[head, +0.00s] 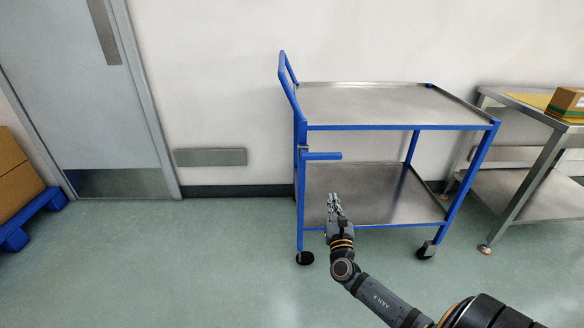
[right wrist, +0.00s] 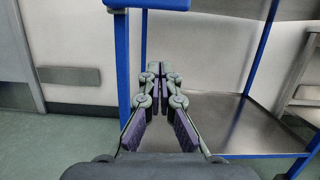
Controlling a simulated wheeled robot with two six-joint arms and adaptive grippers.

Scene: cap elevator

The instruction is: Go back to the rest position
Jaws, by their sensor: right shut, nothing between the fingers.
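My right gripper (head: 334,204) is in front of the left part of a blue-framed cart, shown against its lower shelf in the head view. In the right wrist view the fingers of this gripper (right wrist: 158,72) come together at the tips, with nothing between them. My right arm reaches in from the lower right of the head view. My left gripper is not in view.
The blue cart (head: 380,128) has two bare metal shelves and wheels. A steel table (head: 535,115) at the right bears a cardboard box (head: 567,104). Boxes (head: 14,172) sit on a blue pallet (head: 30,217) at the left. The floor (head: 170,260) between is clear.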

